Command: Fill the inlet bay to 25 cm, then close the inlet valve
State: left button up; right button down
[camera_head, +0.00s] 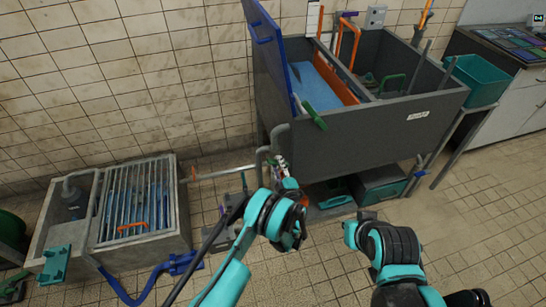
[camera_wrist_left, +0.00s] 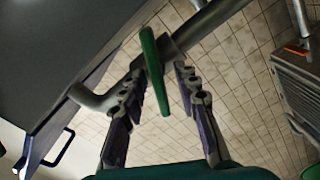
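The grey tank (camera_head: 385,125) is divided into bays. Its left bay has a blue surface (camera_head: 316,87), which looks like water; no depth mark is readable. In the left wrist view a green valve lever (camera_wrist_left: 154,70) sits on a grey pipe (camera_wrist_left: 185,40) beside the tank's dark wall. My left gripper (camera_wrist_left: 160,92) is open, its fingers either side of the lever with gaps visible. In the head view my left gripper (camera_head: 280,168) is by the bent pipe at the tank's left front corner, largely hiding the valve. My right gripper (camera_head: 357,222) is apart from the tank; its fingers are unclear.
A concrete pit with a metal grate (camera_head: 138,200) stands at the left, with an orange handle on it. A teal bin (camera_head: 475,78) is right of the tank. Tiled floor (camera_head: 480,205) is clear at the right.

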pick_arm(q)
jog(key=shift+w, duration=0.35)
jog(key=shift+s, duration=0.1)
pick_arm(e)
jog(key=shift+w+a, duration=0.15)
jog(key=shift+w, duration=0.2)
pick_arm(q)
jog(key=shift+r, duration=0.1)
pick_arm(e)
jog(key=shift+s, duration=0.1)
pick_arm(q)
grip_shut()
jog(key=shift+n, duration=0.3)
jog(key=shift+a+n, duration=0.1)
jog(key=shift+n, duration=2.4)
